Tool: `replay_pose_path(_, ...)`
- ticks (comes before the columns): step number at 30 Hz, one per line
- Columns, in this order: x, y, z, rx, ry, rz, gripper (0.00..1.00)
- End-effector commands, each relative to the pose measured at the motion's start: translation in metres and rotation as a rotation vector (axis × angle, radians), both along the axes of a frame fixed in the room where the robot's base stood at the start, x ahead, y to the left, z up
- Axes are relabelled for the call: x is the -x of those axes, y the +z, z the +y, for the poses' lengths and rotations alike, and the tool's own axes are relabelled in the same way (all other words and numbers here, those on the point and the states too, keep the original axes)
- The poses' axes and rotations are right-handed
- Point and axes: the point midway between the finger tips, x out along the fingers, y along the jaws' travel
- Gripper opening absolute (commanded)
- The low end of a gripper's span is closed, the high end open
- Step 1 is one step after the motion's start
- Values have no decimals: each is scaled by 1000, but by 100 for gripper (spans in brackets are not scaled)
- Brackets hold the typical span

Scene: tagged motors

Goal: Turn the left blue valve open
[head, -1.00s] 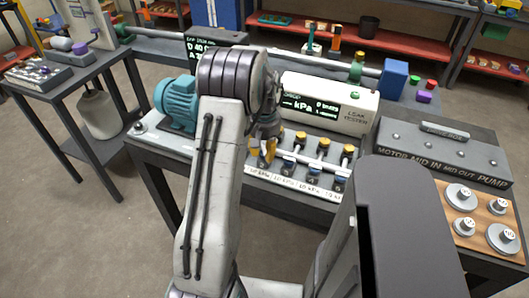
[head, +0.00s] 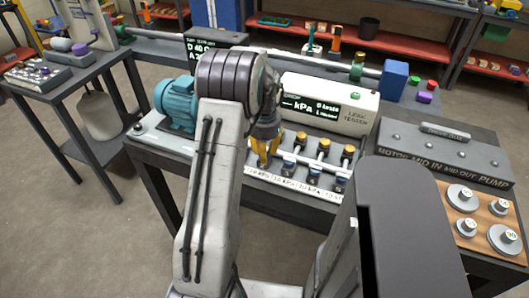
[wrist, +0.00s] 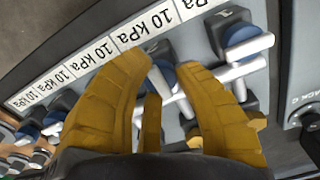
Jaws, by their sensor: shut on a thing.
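My gripper (head: 264,158) is low over the left end of the valve row on the bench. In the wrist view its yellow fingers (wrist: 166,66) are closed around a small blue valve (wrist: 163,76) with a pale handle. The fingers cover much of this valve, and its exact turn angle is hard to tell. Another blue valve (wrist: 243,36) with a pale bar handle sits to the right in that view. More blue valves (wrist: 58,108) lie to the left. In the head view other valves (head: 288,166) stand uncovered to the right of my gripper.
A label strip (wrist: 120,42) reading 10 kPa runs along the valves. A white leak tester (head: 330,104) stands behind them. A teal motor (head: 176,103) is at left. A grey motor-pump box (head: 445,155) and round weights (head: 463,197) are at right.

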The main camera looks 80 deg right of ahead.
Motion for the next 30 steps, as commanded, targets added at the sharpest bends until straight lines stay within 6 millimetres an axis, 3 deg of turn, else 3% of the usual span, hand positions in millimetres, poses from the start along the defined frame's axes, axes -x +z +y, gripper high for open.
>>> replay_pose_path(13,0,-3,4,-14,-10,-1,0)
replay_pose_path(14,0,-3,4,-14,-10,-1,30)
replay_pose_path(15,0,-3,4,-14,-9,-1,34)
replay_pose_path(22,0,-2,2,-7,-9,0,54)
replay_pose_path(30,0,0,1,-2,-8,0,55)
